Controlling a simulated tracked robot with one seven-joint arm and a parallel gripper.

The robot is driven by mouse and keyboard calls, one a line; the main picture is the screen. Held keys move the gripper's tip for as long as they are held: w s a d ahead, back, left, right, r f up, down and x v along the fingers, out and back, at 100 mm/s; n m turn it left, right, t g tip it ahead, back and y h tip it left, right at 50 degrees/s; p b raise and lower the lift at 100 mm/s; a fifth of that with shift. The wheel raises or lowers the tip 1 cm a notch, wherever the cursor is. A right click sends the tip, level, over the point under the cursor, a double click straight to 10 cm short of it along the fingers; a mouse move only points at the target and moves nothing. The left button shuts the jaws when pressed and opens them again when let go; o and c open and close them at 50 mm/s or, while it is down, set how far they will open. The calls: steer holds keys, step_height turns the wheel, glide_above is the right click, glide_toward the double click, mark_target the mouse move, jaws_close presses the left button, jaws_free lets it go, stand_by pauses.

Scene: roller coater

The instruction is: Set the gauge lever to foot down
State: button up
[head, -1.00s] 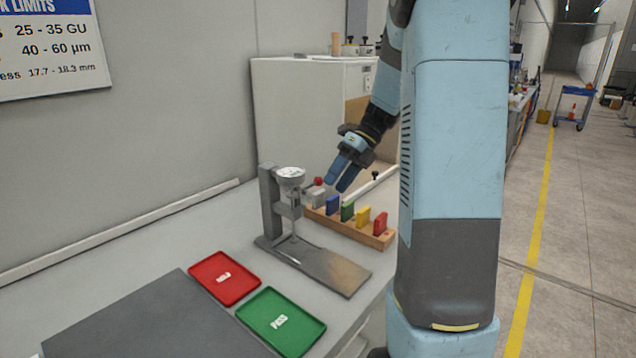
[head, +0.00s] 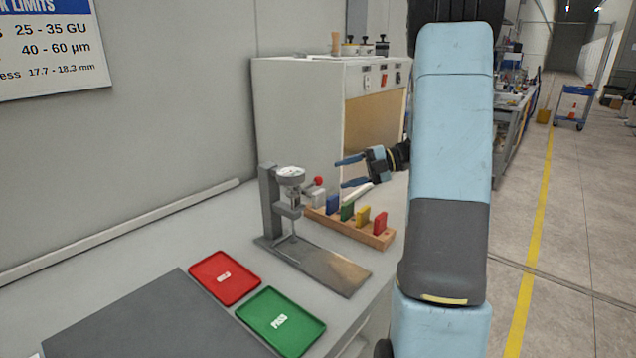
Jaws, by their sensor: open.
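The gauge (head: 268,205) stands on the bench in the head view, a grey column on a flat base plate with a round white dial (head: 290,172) on top. Its lever has a red ball knob (head: 318,181), which shows to the right of the dial and sticks out to the right. My gripper (head: 343,173) is to the right of the knob, with its two blue fingers apart and pointing left toward it. The gripper is empty. It appears apart from the knob, though the depth gap is hard to tell. The gauge foot is too small to judge.
A wooden rack (head: 345,226) of coloured blocks stands just behind and right of the gauge, below my gripper. A red tray (head: 224,278) and a green tray (head: 281,321) lie in front. A white cabinet (head: 297,115) stands behind.

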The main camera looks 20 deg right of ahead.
mark_target(318, 180)
steer(key=x, duration=0.8)
steer(key=shift+a, duration=0.2)
jaws_close()
stand_by(0.4)
